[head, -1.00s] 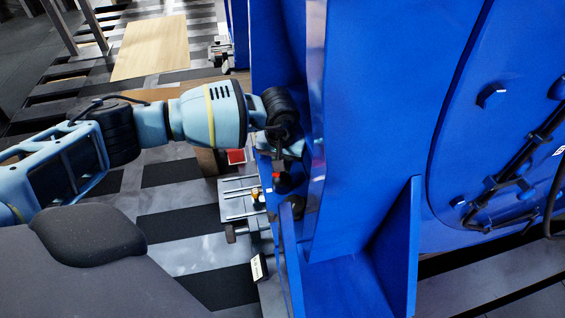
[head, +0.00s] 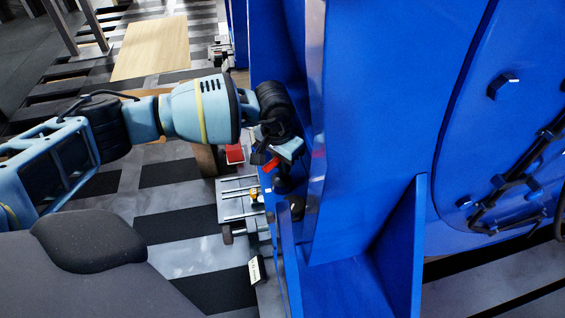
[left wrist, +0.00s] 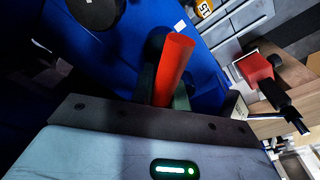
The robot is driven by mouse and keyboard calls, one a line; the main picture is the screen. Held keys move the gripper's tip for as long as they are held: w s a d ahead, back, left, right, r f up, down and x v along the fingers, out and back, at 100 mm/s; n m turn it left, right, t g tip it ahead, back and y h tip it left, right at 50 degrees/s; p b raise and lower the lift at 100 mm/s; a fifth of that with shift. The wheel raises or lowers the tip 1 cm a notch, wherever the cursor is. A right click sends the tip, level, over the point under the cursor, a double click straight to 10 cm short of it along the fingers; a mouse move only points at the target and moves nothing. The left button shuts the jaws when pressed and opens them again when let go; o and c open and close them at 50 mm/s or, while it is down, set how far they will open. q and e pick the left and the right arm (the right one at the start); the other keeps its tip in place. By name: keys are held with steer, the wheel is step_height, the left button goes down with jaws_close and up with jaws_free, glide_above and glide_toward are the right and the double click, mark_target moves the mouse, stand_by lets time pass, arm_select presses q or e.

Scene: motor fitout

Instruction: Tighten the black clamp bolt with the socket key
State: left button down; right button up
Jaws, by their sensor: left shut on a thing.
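My left gripper (head: 285,150) reaches in from the left beside the blue motor housing. In the left wrist view it is shut on a red cylindrical handle (left wrist: 173,68), which I take as the socket key; it also shows tilted in the head view (head: 272,164). A dark bolt head (head: 284,184) sits low beside the blue wall, just below the red handle. In the left wrist view a dark round part (left wrist: 155,44) is partly hidden behind the handle. Whether the key touches the bolt I cannot tell. My right gripper is not in view.
The blue housing (head: 380,130) and its upright rib (head: 405,235) close off the right side. A grey slotted plate (head: 238,198) and a small red block (head: 235,153) lie left of the bolt. Striped floor is open further left.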

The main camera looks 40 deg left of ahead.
arm_select(q)
steer(key=shift+m+b, duration=0.55)
steer(key=shift+m, duration=0.85)
steer(key=shift+r, duration=0.1)
steer(key=shift+r, duration=0.15)
